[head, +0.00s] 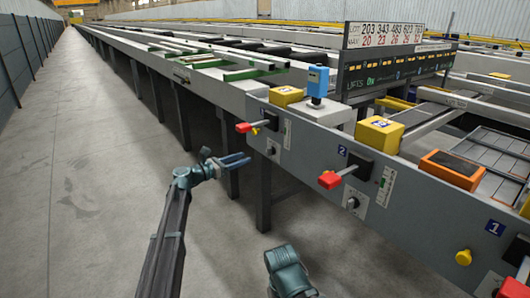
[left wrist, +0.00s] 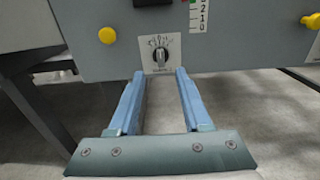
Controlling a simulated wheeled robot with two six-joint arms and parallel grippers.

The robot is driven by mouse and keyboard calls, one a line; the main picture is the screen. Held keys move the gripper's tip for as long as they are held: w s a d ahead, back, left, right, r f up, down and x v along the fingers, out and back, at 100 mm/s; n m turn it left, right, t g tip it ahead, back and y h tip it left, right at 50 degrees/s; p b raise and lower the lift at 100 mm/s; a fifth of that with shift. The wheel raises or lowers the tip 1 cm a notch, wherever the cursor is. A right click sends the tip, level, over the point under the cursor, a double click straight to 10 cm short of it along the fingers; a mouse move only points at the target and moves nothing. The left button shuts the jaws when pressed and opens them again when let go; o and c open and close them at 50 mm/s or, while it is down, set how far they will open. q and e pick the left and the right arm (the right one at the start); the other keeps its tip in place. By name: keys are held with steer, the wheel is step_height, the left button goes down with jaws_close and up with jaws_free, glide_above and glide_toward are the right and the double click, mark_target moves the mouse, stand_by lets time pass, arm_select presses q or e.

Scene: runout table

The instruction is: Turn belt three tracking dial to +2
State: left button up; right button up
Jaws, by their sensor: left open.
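The belt three tracking dial (head: 271,147) is a small dark knob on a white plate, on the grey front panel at the far station. In the left wrist view the dial (left wrist: 160,55) lies ahead, between the lines of my two fingers. Its grip looks roughly upright; the marks around it are too small to read. My left gripper (head: 240,160) is open and empty, in front of the panel and a little below the dial. Its blue fingers (left wrist: 160,75) point at the panel and appear apart from the dial. My right gripper is not seen.
A red-handled lever (head: 246,127) sticks out above the dial. A yellow knob (left wrist: 107,36) is to its left in the left wrist view. A second red lever (head: 332,180) and dial (head: 352,203) are nearer. Table legs stand below; the floor (head: 100,190) at left is clear.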

mark_target(267, 150)
arm_select(q)
steer(key=x, duration=1.1)
steer(key=shift+w+d, duration=0.1)
steer(key=shift+d, duration=0.05)
jaws_close()
